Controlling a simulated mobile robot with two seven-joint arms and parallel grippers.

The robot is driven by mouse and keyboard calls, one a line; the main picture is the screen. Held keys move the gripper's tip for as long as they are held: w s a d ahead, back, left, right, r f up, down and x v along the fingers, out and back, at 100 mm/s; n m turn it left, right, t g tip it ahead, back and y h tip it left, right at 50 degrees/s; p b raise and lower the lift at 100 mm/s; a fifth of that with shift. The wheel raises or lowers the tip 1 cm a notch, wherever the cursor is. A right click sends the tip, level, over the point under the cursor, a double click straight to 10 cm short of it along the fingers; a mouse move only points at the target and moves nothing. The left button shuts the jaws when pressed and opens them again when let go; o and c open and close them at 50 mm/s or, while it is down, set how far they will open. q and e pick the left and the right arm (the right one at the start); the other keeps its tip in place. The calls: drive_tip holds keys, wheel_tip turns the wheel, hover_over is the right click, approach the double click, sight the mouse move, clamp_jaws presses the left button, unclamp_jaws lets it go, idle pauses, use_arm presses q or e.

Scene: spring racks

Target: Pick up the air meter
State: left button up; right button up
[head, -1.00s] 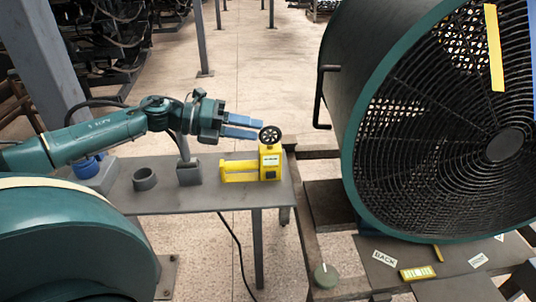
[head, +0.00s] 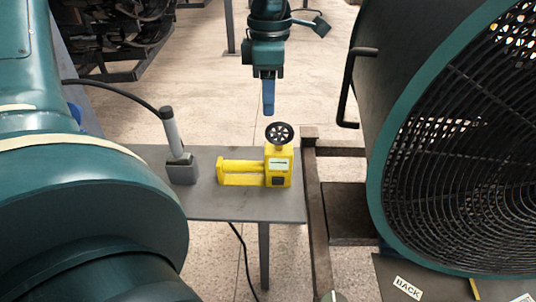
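The yellow air meter (head: 278,166) with a black round fan wheel on top stands on the grey table, near its right end. A yellow handle frame sticks out from its left side. My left gripper (head: 268,98) hangs above and behind the meter, its blue fingers pointing down. A gap shows between the fingertips and the wheel, and the gripper holds nothing that I can see. The fingers line up edge-on, so their opening does not show. My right gripper is out of view.
The grey table (head: 210,206) also carries a grey upright tool in a square holder (head: 182,168), left of the meter. A large teal fan with a black grille (head: 465,150) stands close on the right. A brown metal frame (head: 318,235) lies between them.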

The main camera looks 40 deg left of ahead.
sight(270, 121)
use_arm(q)
drive_tip(key=f, duration=0.8)
drive_tip(key=shift+d+f+p, duration=0.2)
drive_tip(key=shift+f+p, duration=0.05)
drive_tip(key=shift+p, duration=0.05)
drive_tip(key=shift+c, duration=0.6)
clamp_jaws()
